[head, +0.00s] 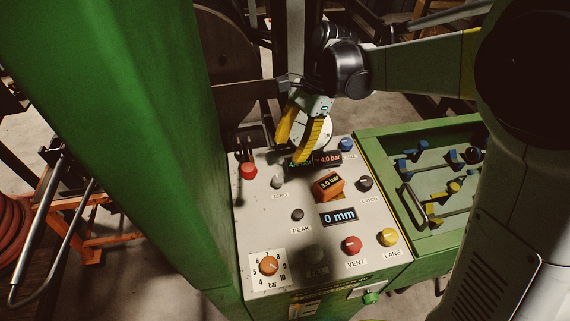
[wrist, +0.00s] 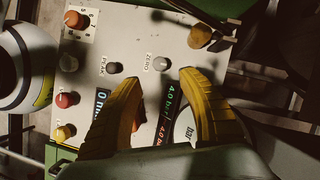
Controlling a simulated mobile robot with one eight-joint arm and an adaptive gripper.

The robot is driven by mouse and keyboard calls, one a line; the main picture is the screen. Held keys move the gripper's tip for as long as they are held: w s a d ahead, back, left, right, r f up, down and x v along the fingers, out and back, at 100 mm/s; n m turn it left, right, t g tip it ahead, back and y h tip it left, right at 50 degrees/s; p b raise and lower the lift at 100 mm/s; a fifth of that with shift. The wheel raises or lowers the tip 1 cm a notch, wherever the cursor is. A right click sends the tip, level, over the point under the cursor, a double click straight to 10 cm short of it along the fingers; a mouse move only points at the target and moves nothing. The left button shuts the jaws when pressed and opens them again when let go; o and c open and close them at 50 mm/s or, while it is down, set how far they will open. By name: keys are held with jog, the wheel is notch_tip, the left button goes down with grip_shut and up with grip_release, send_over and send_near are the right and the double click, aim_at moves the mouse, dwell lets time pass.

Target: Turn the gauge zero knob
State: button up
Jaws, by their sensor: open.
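The gauge zero knob is a small grey knob (head: 277,181) above a faint label on the sloped light-grey panel (head: 262,220). In the wrist view the grey knob (wrist: 160,63) sits beside the label ZERO, just beyond the gap between the fingertips. My gripper (head: 292,151) has yellow fingers and is open and empty above the panel's upper part, up from the knob in the head view. The wrist view shows both fingers of my gripper (wrist: 159,77) spread apart, not touching the knob. The round white gauge (head: 322,128) is partly hidden behind the fingers.
A red knob (head: 248,171) stands left of the zero knob. A green tray (head: 452,218) adjoins on the right; a green column (head: 120,120) stands left.

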aim_at(278, 178)
jog(key=b+x, duration=0.3)
jog(key=x, duration=0.7)
jog(key=shift+f+b, duration=0.2)
jog(key=shift+b, duration=0.1)
grip_shut()
